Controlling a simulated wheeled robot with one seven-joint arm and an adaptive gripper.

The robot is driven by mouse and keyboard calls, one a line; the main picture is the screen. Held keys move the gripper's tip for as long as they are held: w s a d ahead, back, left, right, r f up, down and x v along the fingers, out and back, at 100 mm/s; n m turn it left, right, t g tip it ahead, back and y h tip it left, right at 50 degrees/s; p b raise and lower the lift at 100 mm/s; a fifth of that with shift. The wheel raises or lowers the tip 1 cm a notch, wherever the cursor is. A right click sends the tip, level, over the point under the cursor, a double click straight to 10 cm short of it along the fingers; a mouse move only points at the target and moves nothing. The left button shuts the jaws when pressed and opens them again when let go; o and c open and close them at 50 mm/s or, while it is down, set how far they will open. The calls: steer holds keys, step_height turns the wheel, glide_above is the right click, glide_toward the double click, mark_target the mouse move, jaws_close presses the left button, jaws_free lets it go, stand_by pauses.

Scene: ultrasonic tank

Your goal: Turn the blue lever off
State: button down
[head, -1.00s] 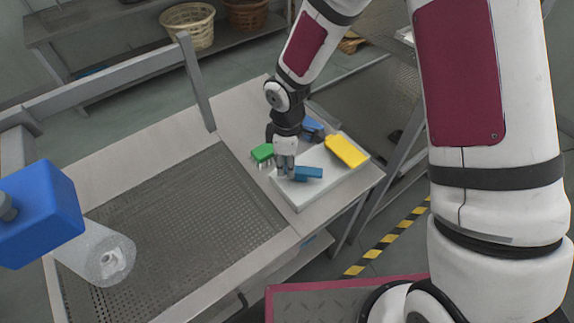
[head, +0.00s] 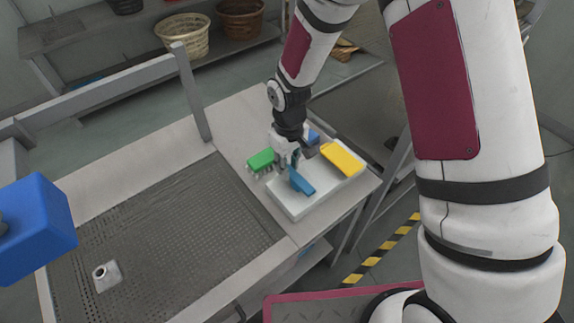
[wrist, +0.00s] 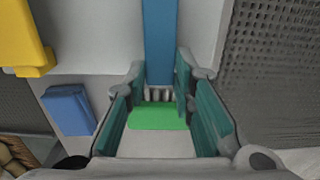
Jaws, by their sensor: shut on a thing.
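The blue lever (head: 301,182) is a flat bar on a white base (head: 294,212) on the metal counter. In the head view it slants toward the lower right. In the wrist view the lever (wrist: 160,42) runs from the top edge down between the fingers. My gripper (head: 287,166) is shut on its near end, with the teal finger pads (wrist: 167,112) on either side. The exact contact is partly hidden by the fingers.
A green pronged piece (head: 261,160) lies left of my gripper, and a yellow lever (head: 342,158) to its right. A darker blue block (wrist: 70,110) is close by. The perforated tank (head: 175,240) lies left, with a blue box (head: 35,230) at the picture's left edge.

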steer(key=shift+w+d, duration=0.1)
stand_by(0.5)
steer(key=c, duration=1.4)
jaws_free()
steer(key=shift+o, duration=0.2)
step_height(320, 180, up, 12)
